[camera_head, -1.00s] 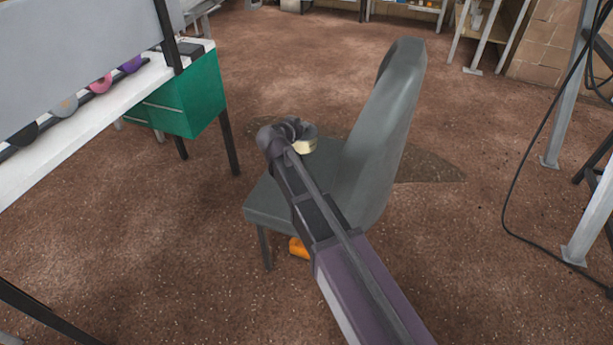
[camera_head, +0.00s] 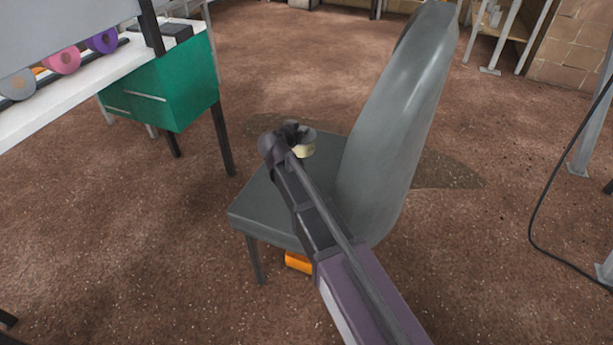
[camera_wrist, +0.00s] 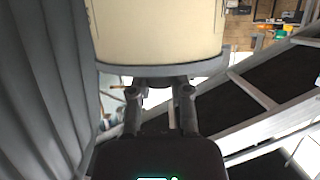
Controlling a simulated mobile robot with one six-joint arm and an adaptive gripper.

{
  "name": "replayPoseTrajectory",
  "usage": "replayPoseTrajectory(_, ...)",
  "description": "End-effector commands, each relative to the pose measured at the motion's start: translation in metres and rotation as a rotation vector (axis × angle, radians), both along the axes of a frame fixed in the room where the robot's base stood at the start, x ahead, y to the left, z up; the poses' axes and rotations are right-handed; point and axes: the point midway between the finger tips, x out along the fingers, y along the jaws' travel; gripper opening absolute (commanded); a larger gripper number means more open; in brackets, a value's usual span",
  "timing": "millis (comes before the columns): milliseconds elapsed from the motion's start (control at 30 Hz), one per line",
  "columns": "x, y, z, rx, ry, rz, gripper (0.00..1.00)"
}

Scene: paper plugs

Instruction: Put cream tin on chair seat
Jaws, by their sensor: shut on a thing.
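The cream tin (camera_head: 304,149) is held at the end of my arm, over the far part of the grey chair seat (camera_head: 262,212) in the head view. In the wrist view the tin (camera_wrist: 157,30) fills the top middle, cream with a grey rim. My gripper (camera_wrist: 160,92) is shut on it, with its two dark fingers at the rim. In the head view my gripper (camera_head: 293,135) is small and dark beside the tin. I cannot tell how high the tin is above the seat. My arm hides part of the seat.
The chair's tall backrest (camera_head: 400,130) rises right of the tin. An orange object (camera_head: 298,262) lies on the floor under the chair. A white bench (camera_head: 70,95) with colored rolls and a green drawer box (camera_head: 170,90) stand at the left. Open floor surrounds the chair.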

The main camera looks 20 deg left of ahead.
Motion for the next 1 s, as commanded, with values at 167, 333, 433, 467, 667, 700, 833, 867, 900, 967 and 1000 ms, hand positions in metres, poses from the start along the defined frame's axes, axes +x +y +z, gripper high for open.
replayPoseTrajectory(167,-0.004,0.006,-0.002,0.0,-0.001,0.01,0.0)
replayPoseTrajectory(333,-0.006,0.011,-0.002,0.0,-0.001,0.016,0.0)
replayPoseTrajectory(433,-0.007,0.012,-0.002,0.0,-0.001,0.017,0.0)
replayPoseTrajectory(467,-0.007,0.013,-0.003,0.0,-0.001,0.018,0.0)
replayPoseTrajectory(667,-0.008,0.014,-0.013,-0.001,-0.001,0.02,0.0)
replayPoseTrajectory(700,-0.008,0.014,-0.017,-0.001,-0.001,0.02,0.0)
replayPoseTrajectory(833,-0.008,0.014,-0.03,-0.001,-0.001,0.02,0.0)
replayPoseTrajectory(867,-0.008,0.014,-0.033,-0.001,-0.001,0.02,0.0)
replayPoseTrajectory(900,-0.008,0.014,-0.037,-0.001,-0.001,0.02,0.0)
replayPoseTrajectory(967,-0.008,0.014,-0.043,-0.001,-0.001,0.02,0.0)
replayPoseTrajectory(1000,-0.008,0.014,-0.047,-0.001,-0.001,0.02,0.0)
